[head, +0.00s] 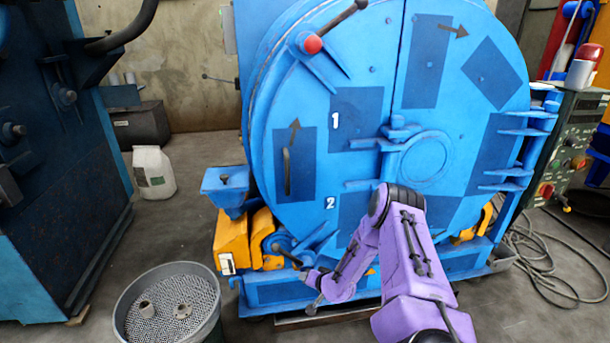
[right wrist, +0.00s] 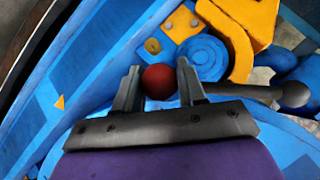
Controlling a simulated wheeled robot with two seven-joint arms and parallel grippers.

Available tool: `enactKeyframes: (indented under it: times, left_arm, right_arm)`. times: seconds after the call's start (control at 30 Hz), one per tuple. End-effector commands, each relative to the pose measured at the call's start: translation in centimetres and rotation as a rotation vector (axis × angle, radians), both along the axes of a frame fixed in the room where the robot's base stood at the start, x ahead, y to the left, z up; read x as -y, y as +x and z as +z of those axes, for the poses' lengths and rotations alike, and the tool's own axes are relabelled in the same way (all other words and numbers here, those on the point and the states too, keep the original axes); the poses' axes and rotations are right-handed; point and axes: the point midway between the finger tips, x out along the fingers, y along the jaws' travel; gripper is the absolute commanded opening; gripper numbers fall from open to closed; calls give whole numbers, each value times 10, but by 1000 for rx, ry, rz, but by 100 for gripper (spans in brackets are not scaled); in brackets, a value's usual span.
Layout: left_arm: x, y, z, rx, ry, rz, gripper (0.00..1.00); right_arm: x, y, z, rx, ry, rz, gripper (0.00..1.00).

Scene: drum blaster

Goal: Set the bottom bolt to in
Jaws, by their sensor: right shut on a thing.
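The bottom bolt's handle is a dark bar (head: 288,256) at the lower left of the blue drum door, by the number 2. In the right wrist view, its red ball knob (right wrist: 160,82) sits between the two fingers of my right gripper (right wrist: 160,88), which is shut on it. The bar runs right from there to a dark rounded end (right wrist: 292,93). In the head view my right gripper (head: 308,280) is at the bar's lower end, and the red knob is hidden. My left gripper is in neither view.
The top bolt, with its red knob (head: 313,44), is near the door's upper left. A perforated basket (head: 210,277) stands on the floor at lower left. A control panel (head: 575,145) and cables are at right.

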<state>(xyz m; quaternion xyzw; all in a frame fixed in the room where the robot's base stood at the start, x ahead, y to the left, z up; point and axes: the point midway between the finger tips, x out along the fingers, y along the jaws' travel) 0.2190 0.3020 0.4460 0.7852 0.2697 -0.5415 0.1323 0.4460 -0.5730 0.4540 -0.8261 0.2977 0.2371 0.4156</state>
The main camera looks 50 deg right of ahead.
Motion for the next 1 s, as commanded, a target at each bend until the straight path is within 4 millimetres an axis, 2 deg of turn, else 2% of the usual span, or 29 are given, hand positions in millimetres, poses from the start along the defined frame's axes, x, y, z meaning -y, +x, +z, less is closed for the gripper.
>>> enactKeyframes:
  times: [0.03,0.23,0.27,0.3,0.57,0.67,1.0]
  left_arm:
    - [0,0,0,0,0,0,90]
    - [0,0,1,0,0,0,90]
    - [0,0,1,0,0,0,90]
    - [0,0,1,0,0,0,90]
    - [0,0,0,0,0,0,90]
    - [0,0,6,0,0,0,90]
    - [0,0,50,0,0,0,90]
  right_arm:
    - [7,0,3,7,-10,-12,0]
    - [7,0,3,9,-11,-15,0]
    - [7,0,3,9,-11,-15,50]
    - [7,1,3,9,-11,-15,63]
    - [2,4,2,5,-8,-2,63]
    - [-1,1,8,6,-6,-1,63]
    - [-21,-54,59,7,-5,-6,63]
